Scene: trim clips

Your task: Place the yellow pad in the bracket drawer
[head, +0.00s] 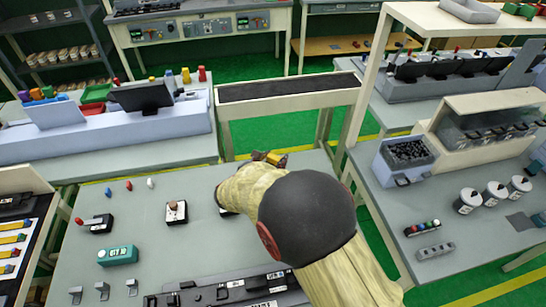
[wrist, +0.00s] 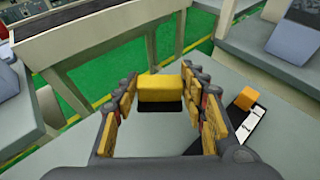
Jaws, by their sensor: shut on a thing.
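The yellow pad (wrist: 160,88) is between the fingers of my gripper (wrist: 160,100) in the wrist view. It has a yellow block-like upper part and a dark lower face. My gripper is shut on it and holds it above the grey table, near the far edge. In the head view my gripper (head: 265,157) is mostly hidden behind my own arm, and only a small yellow and dark patch shows at its tip. I cannot make out the bracket drawer for sure in either view.
The grey table (head: 145,180) holds a green box (head: 117,256), small grey brackets (head: 102,291) and a black strip of parts (head: 240,288). An orange block (wrist: 246,98) lies to the right in the wrist view. A long dark-topped bench (head: 290,88) stands beyond the table.

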